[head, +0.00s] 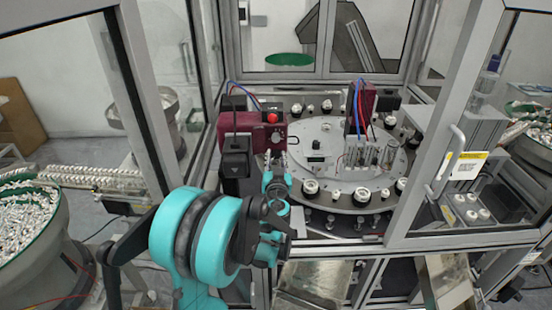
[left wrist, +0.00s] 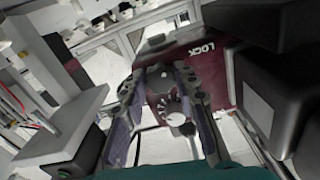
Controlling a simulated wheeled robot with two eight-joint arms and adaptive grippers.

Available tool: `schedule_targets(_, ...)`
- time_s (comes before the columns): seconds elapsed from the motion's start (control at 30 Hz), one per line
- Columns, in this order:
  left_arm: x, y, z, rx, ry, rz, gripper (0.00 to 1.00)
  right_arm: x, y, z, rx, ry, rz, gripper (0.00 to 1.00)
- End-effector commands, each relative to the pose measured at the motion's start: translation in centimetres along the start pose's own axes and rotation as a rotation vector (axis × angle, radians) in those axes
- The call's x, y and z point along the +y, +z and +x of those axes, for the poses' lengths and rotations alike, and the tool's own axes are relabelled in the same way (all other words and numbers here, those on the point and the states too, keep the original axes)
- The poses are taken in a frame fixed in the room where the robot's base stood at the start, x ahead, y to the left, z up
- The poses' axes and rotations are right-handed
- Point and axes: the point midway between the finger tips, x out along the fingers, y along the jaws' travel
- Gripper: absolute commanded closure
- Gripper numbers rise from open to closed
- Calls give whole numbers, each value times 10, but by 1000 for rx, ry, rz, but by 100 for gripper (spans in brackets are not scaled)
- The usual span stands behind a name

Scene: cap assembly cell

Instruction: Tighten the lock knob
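In the left wrist view the knob lies between the two spread fingers of my left gripper (left wrist: 160,88), with a visible gap to the fingers. In the head view my left arm reaches from the lower left into the cell, and the left gripper (head: 283,163) is just in front of the dark red box (head: 258,134). The knob is small and hard to make out there. My right gripper is not in view.
A red button (head: 272,117) sits on the box. A round indexing table (head: 345,150) with several caps around its rim is to the right. Black blocks (head: 234,160) stand left of the gripper. An open door with a handle (head: 450,165) frames the right side.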

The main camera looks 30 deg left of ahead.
Motion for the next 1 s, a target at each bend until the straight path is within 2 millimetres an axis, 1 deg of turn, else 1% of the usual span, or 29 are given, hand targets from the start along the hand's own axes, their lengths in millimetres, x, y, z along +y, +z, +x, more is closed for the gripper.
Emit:
schedule_targets(0.27,0,0,0,0,0,23,99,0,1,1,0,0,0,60)
schedule_targets(0.47,0,1,0,0,0,113,99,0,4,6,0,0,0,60)
schedule_targets(0.67,0,2,0,0,0,271,99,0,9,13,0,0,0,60)
schedule_targets(1.0,0,2,0,0,0,593,99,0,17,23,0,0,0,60)
